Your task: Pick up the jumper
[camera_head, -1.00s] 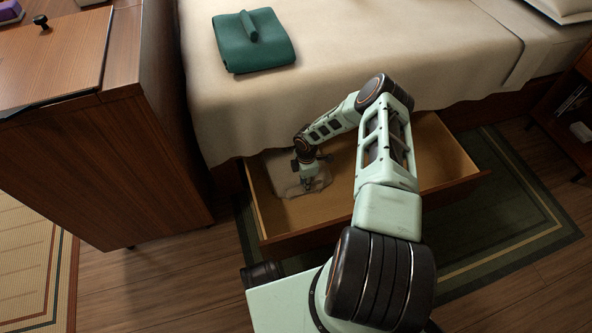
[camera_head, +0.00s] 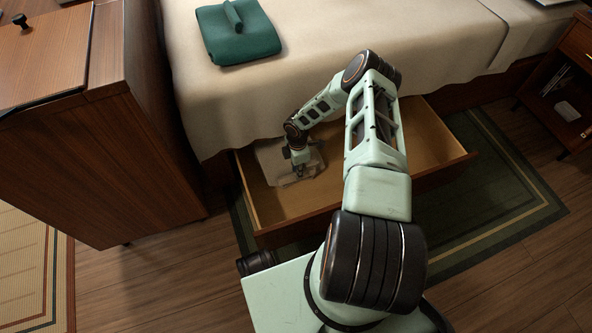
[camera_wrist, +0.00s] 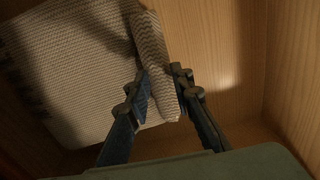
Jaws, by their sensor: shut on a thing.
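A pale beige knitted jumper (camera_head: 270,164), folded flat, lies in the left part of the open drawer (camera_head: 439,143). In the wrist view the jumper (camera_wrist: 78,72) shows a coarse weave and a raised fold along its right side. My gripper (camera_head: 300,172) reaches down into the drawer over the jumper's right side. In the wrist view my gripper (camera_wrist: 161,79) has one finger on each side of the raised fold and is shut on it. The jumper's near edge is partly hidden by the gripper.
A green folded garment (camera_head: 240,42) lies on the bed (camera_head: 330,35) above the drawer. A wooden cabinet (camera_head: 95,165) stands close at the left. The drawer's right part is empty. A green rug (camera_head: 500,190) lies on the floor at right.

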